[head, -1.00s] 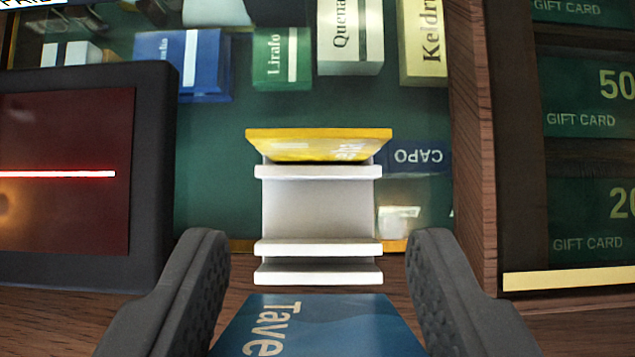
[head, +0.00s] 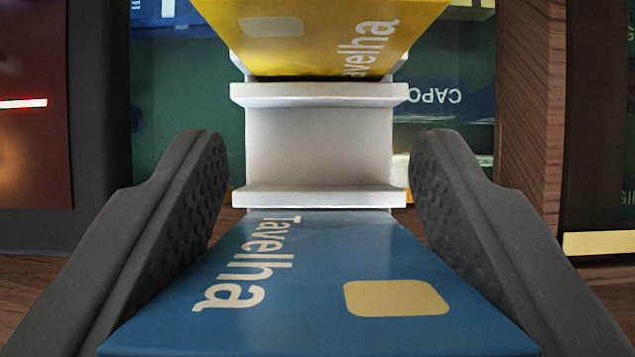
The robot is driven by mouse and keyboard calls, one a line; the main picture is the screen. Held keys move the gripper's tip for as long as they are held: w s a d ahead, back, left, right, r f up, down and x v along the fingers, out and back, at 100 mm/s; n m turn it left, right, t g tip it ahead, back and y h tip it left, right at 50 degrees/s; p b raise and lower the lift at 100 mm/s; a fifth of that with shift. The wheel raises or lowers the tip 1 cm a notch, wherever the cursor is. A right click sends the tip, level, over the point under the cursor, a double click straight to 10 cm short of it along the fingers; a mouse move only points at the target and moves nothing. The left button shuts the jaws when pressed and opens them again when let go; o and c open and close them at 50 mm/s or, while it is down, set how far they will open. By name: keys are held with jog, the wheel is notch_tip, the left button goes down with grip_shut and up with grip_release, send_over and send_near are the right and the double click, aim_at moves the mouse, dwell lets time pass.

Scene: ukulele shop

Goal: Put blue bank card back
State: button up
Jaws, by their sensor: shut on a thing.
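The blue bank card (head: 310,285), printed "Tavelha" with a pale gold chip, lies between the fingers of my gripper (head: 318,190), which is shut on it. A white card holder (head: 318,145) with ledges stands straight ahead, between and beyond the fingertips. A yellow card (head: 320,40) with the same lettering stands at its far side. The blue card's far edge meets the holder's near ledge in the picture and hides what lies below it. I cannot tell whether the card is in the near slot or just in front of it.
A dark device with a red screen (head: 30,120) stands at left. A wooden divider (head: 530,110) rises at right. A green mat (head: 180,100) with a "CAPO" label (head: 440,97) lies behind the holder. Wooden counter (head: 230,222) shows in front.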

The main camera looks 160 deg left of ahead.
jog(key=shift+f, duration=0.2)
jog(key=o, duration=1)
jog(key=shift+r, duration=0.15)
jog(key=shift+r+p, duration=0.4)
jog(key=shift+r, duration=0.35)
jog(key=b+v, duration=0.2)
jog(key=v, duration=0.9)
jog(key=s+a+r+n+t, duration=0.1)
jog(key=a+r, duration=0.2)
jog(key=r, duration=0.6)
jog(key=s+a+r+t, duration=0.15)
jog(key=a+r, duration=0.25)
jog(key=r, duration=0.5)
jog(key=a+r+n+t, duration=0.1)
jog(key=a+r+t, duration=0.15)
jog(key=r, duration=0.65)
jog(key=s+a+r+t, duration=0.1)
jog(key=s+a+r, duration=0.2)
jog(key=r, duration=0.4)
jog(key=s+a+r+t+y, duration=0.1)
jog(key=s+a+r, duration=0.2)
jog(key=s+r, duration=0.3)
jog(key=s+a+r+n+t, duration=0.1)
jog(key=s+a+r, duration=0.2)
jog(key=r, duration=0.5)
jog(key=shift+s+r+t+y, duration=0.25)
jog(key=shift+s+t+y, duration=0.15)
jog(key=shift+s, duration=0.4)
